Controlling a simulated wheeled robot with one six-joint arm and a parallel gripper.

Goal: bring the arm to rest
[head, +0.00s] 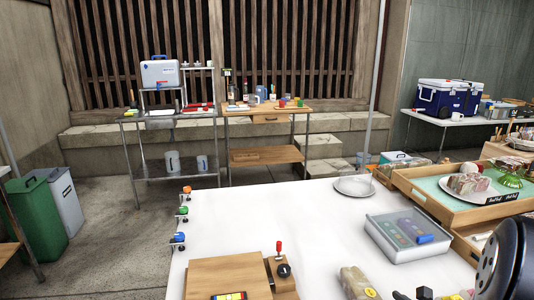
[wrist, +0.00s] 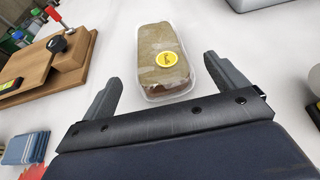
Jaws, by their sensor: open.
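In the head view the loaf (head: 357,283) is at the bottom edge, partly cut off. A dark rounded part of my arm (head: 508,262) fills the bottom right corner of the head view, and my gripper's fingers there are hard to make out.
The white table (head: 260,225) has bare room at left and centre. A wooden board with a red-handled clamp (head: 230,276), a clear-lidded box (head: 407,238), a plate (head: 354,186) and wooden trays (head: 400,180) stand on it. Coloured clamps (head: 180,212) line its left edge.

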